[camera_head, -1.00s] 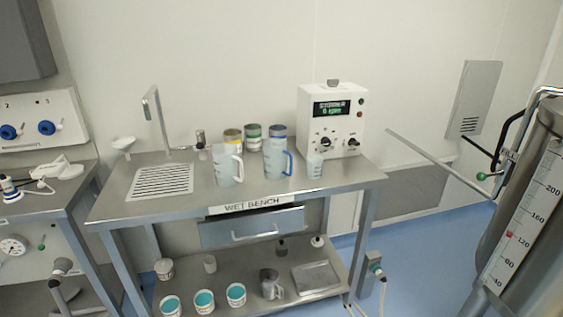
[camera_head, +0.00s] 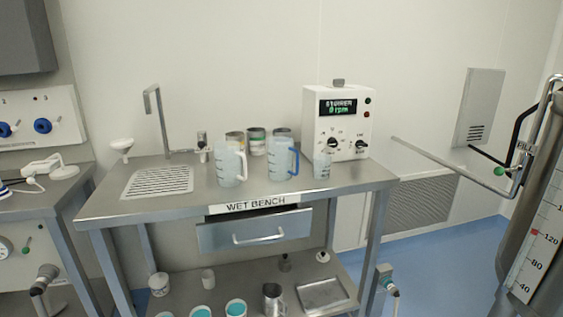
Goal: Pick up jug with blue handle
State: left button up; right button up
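The jug with the blue handle (camera_head: 279,160) stands upright on the wet bench top (camera_head: 330,178). It is translucent with dark marks, and its handle is on its right side. A similar jug with a white handle (camera_head: 228,164) stands to its left. A small clear beaker (camera_head: 322,165) stands close on its right. Neither of my grippers shows in the head view.
Several cans (camera_head: 256,141) stand behind the jugs. A white stirrer box (camera_head: 338,122) stands at the bench's back right, and a tap (camera_head: 157,118) with a drain grate (camera_head: 158,182) at the left. A steel tank (camera_head: 540,215) fills the right edge. Blue floor (camera_head: 430,245) lies open before it.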

aim_at(280, 150)
jog(key=i+l, duration=1.05)
